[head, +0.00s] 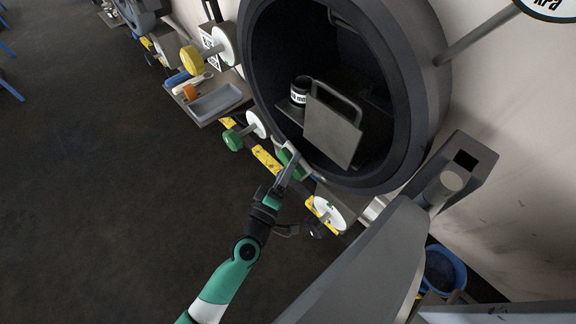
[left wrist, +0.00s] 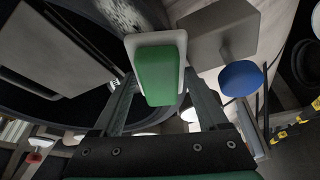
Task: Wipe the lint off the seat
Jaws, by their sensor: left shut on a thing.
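My left gripper (head: 290,162) is shut on a green pad with a pale backing (left wrist: 160,72), at the lower front edge of a round machine opening. The pad also shows in the head view (head: 292,167), partly hidden by the fingers. The seat appears to be the dark ring (head: 425,90) around the opening. In the left wrist view, a mottled grey-white patch, which looks like lint (left wrist: 118,16), lies on the dark ring just beyond the pad. I cannot tell whether the pad touches the ring. My right gripper is not in view.
A plate with a handle (head: 333,132) and a labelled cup (head: 299,90) are inside the opening. Knobs and a shelf with a grey tray (head: 216,102) line the machine's left. A large grey part (head: 365,265) and a blue bucket (head: 444,270) are right.

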